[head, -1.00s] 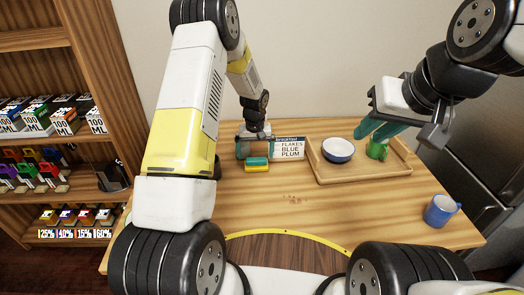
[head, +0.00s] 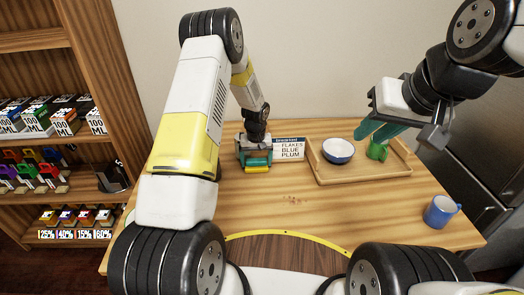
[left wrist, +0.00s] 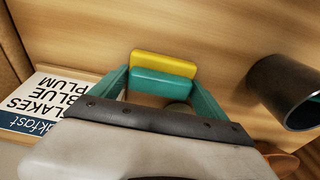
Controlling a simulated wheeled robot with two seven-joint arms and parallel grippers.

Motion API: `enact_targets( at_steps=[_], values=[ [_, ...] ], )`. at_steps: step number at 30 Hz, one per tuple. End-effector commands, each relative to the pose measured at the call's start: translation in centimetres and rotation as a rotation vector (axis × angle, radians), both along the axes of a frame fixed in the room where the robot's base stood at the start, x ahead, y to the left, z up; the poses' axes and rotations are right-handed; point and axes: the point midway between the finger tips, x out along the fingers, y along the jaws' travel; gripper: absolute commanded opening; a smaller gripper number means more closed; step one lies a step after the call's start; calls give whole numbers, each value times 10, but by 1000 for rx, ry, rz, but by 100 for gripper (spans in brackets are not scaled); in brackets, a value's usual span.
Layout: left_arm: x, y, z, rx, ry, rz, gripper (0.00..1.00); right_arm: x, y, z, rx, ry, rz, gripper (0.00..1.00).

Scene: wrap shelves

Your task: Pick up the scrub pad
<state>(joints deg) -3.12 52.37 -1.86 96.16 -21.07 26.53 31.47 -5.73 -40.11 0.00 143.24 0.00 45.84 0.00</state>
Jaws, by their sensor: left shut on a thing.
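The scrub pad (head: 257,169), a small block with a yellow layer and a teal layer, is at the back of the wooden table, left of the breakfast sign. It also shows in the left wrist view (left wrist: 163,63). My left gripper (head: 255,160) points down over it, its teal fingers on either side of the pad's ends. In the left wrist view the gripper (left wrist: 162,78) is shut on the pad. I cannot tell whether the pad is clear of the table. My right gripper (head: 376,131) hangs above the tray; its finger gap is unclear.
A breakfast sign (head: 290,149) stands close to the right of the pad. A wooden tray (head: 335,176) holds a blue-white bowl (head: 338,151) and a green mug (head: 377,151). A blue mug (head: 440,211) stands at the right. A dark cup (left wrist: 287,92) shows in the left wrist view.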

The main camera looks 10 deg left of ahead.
Motion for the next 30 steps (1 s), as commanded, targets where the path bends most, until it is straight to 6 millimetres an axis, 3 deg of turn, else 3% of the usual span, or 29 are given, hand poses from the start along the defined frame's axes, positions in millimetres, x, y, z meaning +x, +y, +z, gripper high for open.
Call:
enact_targets(
  at_steps=[8, 14, 30],
  values=[
    [1, 0, 11, -1, -2, 1, 40, 0, 0, 0, 0, 0, 0, 26],
    [1, 0, 39, 0, -3, 0, 40, 0, 0, 0, 0, 0, 0, 26],
    [-120, -25, 47, 1, 1, -3, 40, 0, 0, 0, 0, 0, 0, 26]
  ],
)
